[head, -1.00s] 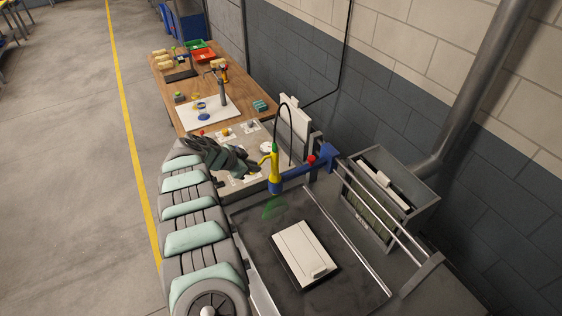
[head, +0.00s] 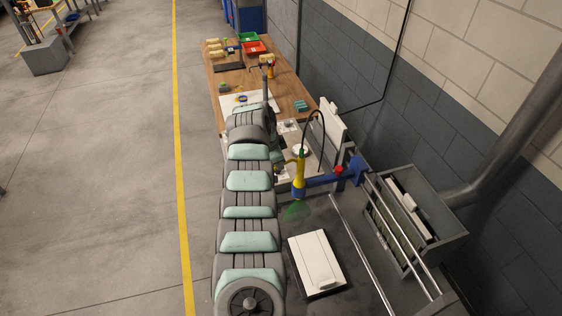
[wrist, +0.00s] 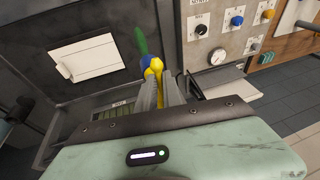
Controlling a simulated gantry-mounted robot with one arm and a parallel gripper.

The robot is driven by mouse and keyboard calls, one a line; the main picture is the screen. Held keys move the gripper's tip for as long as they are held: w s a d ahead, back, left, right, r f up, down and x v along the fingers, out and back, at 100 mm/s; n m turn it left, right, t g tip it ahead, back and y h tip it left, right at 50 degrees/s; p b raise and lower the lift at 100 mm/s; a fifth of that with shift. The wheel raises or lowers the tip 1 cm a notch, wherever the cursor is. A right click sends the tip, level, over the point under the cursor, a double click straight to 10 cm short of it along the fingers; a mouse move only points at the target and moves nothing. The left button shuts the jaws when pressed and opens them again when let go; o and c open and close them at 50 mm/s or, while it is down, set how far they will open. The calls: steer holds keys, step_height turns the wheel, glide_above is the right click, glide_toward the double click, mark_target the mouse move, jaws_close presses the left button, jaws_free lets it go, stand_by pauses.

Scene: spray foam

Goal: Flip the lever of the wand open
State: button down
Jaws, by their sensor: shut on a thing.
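The wand (head: 299,176) has a yellow body, with a black hose arching from its top. It stands upright in a blue holder arm (head: 325,180). Its yellow lever (head: 290,161) sticks out to the left. In the wrist view, a yellow part of the wand (wrist: 153,66) and a green tube (wrist: 141,40) show just beyond my gripper (wrist: 160,80). My gripper's fingers are shut on the yellow lever, though the fingers hide most of the contact. In the head view my arm hides most of the gripper.
A white panel (head: 316,258) lies on the dark bench below the wand, with metal rails (head: 360,255) and a grey bin (head: 428,240) to the right. A wooden table (head: 292,88) with trays stands behind. A panel with knobs (wrist: 229,35) is at right in the wrist view.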

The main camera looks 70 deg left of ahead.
stand_by(0.4)
steer(key=c, duration=1.5)
jaws_free()
steer(key=shift+r, duration=0.1)
steer(key=b+v, duration=0.2)
steer(key=v, duration=0.8)
steer(key=shift+d+r+b, duration=0.15)
steer(key=shift+r+b, duration=0.15)
steer(key=shift+r, duration=0.1)
steer(key=shift+w, duration=0.1)
